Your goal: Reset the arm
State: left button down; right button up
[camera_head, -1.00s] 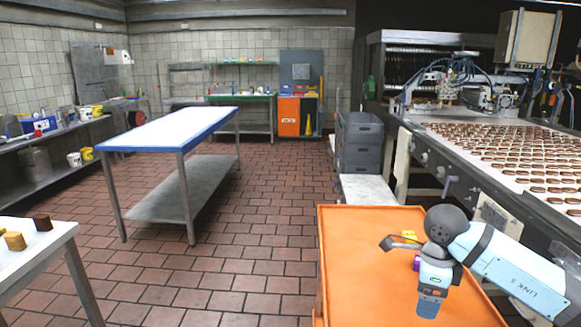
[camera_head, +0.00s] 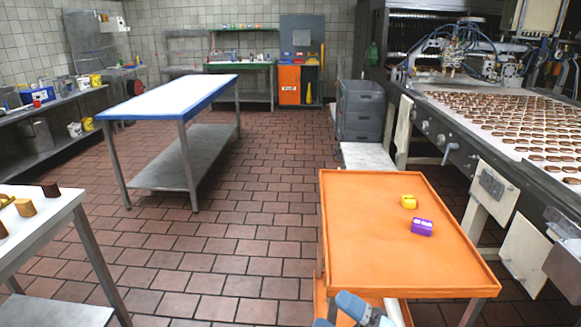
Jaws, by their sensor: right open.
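My right gripper (camera_head: 338,315) shows only in part at the bottom edge of the head view, in front of the near side of the orange table (camera_head: 345,270). Its light-blue parts stand apart, and I see nothing held between them. The rest of it is cut off by the frame. My left gripper is not in view.
A yellow block (camera_head: 408,202) and a purple block (camera_head: 422,227) lie on the orange table, otherwise bare. A conveyor with rows of brown biscuits (camera_head: 500,130) runs at the right. A blue-edged white table (camera_head: 170,98) stands left; open tiled floor (camera_head: 240,225) lies between.

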jog(key=s+d+f+m+h, duration=0.5)
jog(key=s+f+m+h, duration=0.25)
jog(key=f+m, duration=0.4)
jog(key=s+d+f+m+h, duration=0.55)
jog(key=f+m+h, duration=0.35)
jog(key=f+m, duration=0.3)
pick_arm(q)
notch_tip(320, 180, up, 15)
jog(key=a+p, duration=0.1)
jog(key=p, duration=1.9)
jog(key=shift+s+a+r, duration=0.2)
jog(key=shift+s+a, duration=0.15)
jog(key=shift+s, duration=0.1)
pick_arm(e)
notch_tip(320, 180, up, 16)
jog(key=s+d+m, duration=0.1)
jog(key=shift+s+d+f, duration=0.15)
jog(key=shift+s, duration=0.2)
